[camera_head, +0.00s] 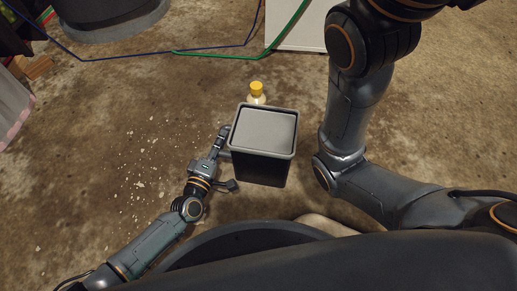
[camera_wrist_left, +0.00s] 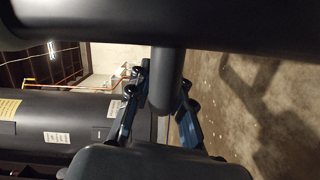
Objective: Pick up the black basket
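The black basket (camera_head: 262,172) stands upright on the floor in the middle of the head view, with a grey panel or inner surface showing inside its rim. My left gripper (camera_head: 229,157) is at the basket's left side, its fingers spread apart, one towards the back and one towards the front. I cannot tell whether it touches the basket. In the left wrist view the two fingers (camera_wrist_left: 158,112) are apart, with a dark rounded bar (camera_wrist_left: 167,80) between them; I cannot tell what the bar belongs to. My right gripper is out of view.
A bottle with a yellow cap (camera_head: 257,88) stands just behind the basket. Blue and green hoses (camera_head: 215,55) run across the floor at the back, near a white box (camera_head: 296,30) and a large dark round container (camera_head: 110,20).

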